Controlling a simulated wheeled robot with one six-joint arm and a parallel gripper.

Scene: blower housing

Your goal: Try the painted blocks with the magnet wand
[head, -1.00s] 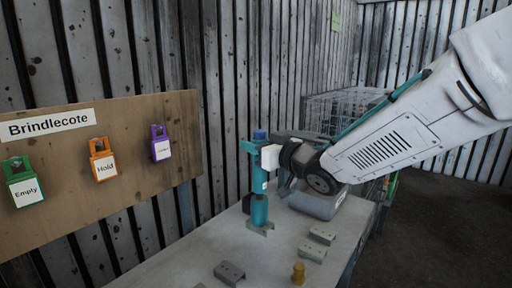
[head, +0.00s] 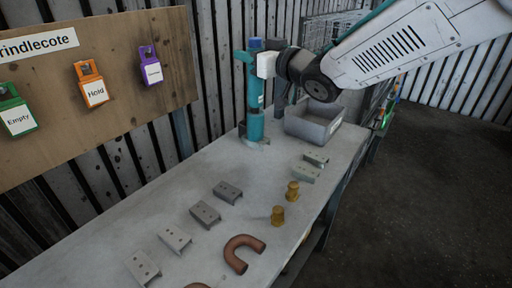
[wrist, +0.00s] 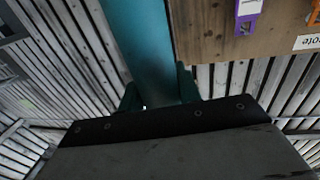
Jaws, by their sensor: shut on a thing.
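My gripper (head: 255,59) is shut on a teal magnet wand (head: 256,92) and holds it upright over the bench's far part. The wand also shows between my fingers in the wrist view (wrist: 143,40). A grey bracket-shaped block (head: 262,143) is at the wand's lower end; I cannot tell whether it clings or just lies beneath. More grey blocks lie along the bench, such as one at mid-bench (head: 228,191) and one nearer (head: 174,238). Two pale greenish blocks (head: 305,173) lie before the bin.
A grey open bin (head: 313,128) stands right of the wand. Two brass pieces (head: 292,191) and copper bends (head: 236,260) lie on the bench (head: 150,205). A board (head: 120,90) with green, orange and purple tags hangs at left. Bare bench lies left of the blocks.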

